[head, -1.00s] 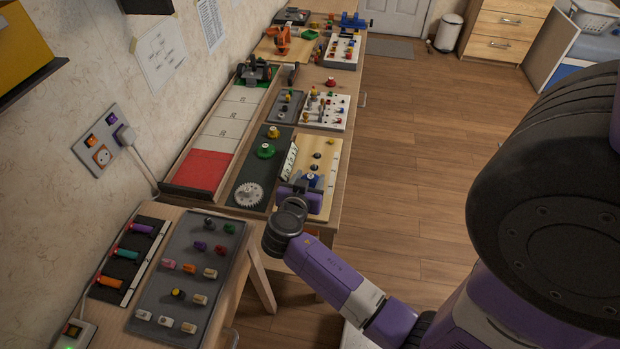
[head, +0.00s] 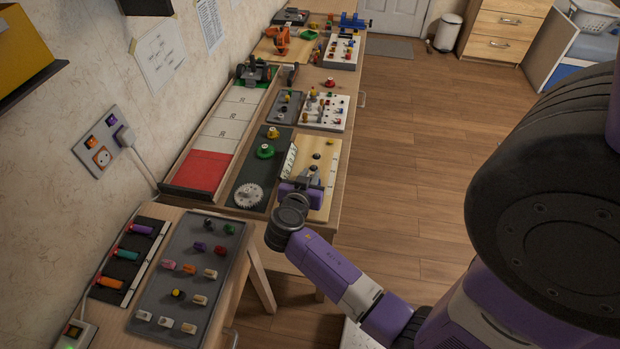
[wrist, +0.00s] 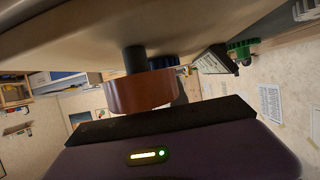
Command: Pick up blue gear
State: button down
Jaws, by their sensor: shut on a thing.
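The blue gear (wrist: 163,62) shows in the wrist view as a dark blue toothed edge, partly hidden behind a brown disc (wrist: 140,92) on a dark post (wrist: 134,60). In the head view, my gripper (head: 309,181) is low over the near part of the light wooden board (head: 322,206) and hides most of what is at its fingers. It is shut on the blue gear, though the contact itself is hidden. I cannot tell whether the gear is clear of the board.
A green gear (head: 265,151) and a white gear (head: 249,194) lie on the dark panel left of the board. A tilted label plate (head: 289,161) stands between. A grey tray (head: 190,270) with several small pieces is nearer. Floor to the right is clear.

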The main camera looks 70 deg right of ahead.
jog(key=shift+a, duration=0.1)
notch_tip(320, 180, up, 20)
dwell(0.4)
